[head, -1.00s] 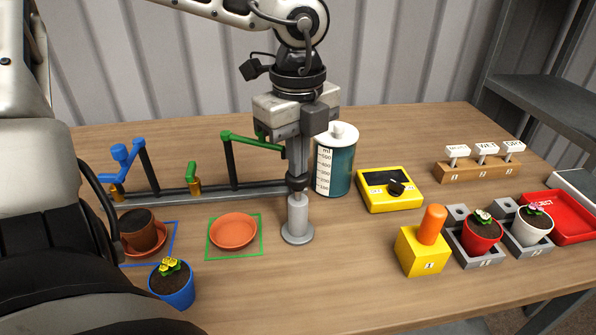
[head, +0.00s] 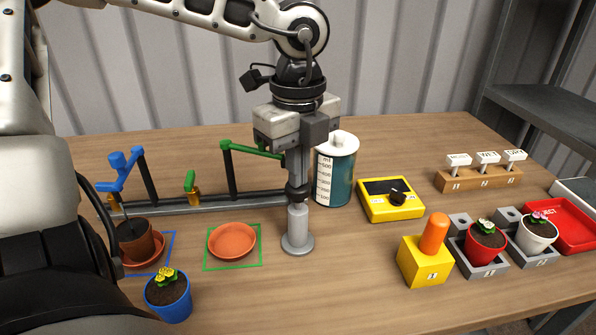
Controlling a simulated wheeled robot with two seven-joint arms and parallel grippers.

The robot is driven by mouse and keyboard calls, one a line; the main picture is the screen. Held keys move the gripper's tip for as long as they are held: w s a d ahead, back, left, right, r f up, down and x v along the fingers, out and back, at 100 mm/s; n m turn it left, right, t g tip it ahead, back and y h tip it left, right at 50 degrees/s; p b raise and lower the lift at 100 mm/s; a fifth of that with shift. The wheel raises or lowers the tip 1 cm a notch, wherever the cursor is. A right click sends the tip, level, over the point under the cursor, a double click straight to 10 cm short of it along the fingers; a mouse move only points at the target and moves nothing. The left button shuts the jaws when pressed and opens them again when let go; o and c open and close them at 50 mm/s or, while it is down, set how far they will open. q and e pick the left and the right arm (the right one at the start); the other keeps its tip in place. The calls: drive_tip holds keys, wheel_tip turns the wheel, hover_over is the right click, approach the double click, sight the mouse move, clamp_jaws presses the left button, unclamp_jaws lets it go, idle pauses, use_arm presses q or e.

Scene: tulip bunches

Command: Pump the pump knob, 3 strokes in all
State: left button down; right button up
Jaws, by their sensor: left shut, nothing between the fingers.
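The pump is a light grey cylinder (head: 298,228) on a round grey base, upright in the middle of the table. Its dark knob (head: 297,192) shows at the top, right under my left gripper. My left gripper (head: 297,182) points straight down over the knob, shut and holding nothing. The fingertips appear to meet the knob, but I cannot tell whether they press on it. My right gripper is not in view.
A teal measuring canister (head: 335,172) stands close behind and right of the pump. A yellow box with a dial (head: 391,208) is further right. A terracotta saucer (head: 232,241) lies left of the pump. Bare table lies in front of the pump.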

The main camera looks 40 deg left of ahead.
use_arm(q)
drive_tip(key=shift+r+p, duration=1.05)
drive_tip(key=shift+r, duration=1.7)
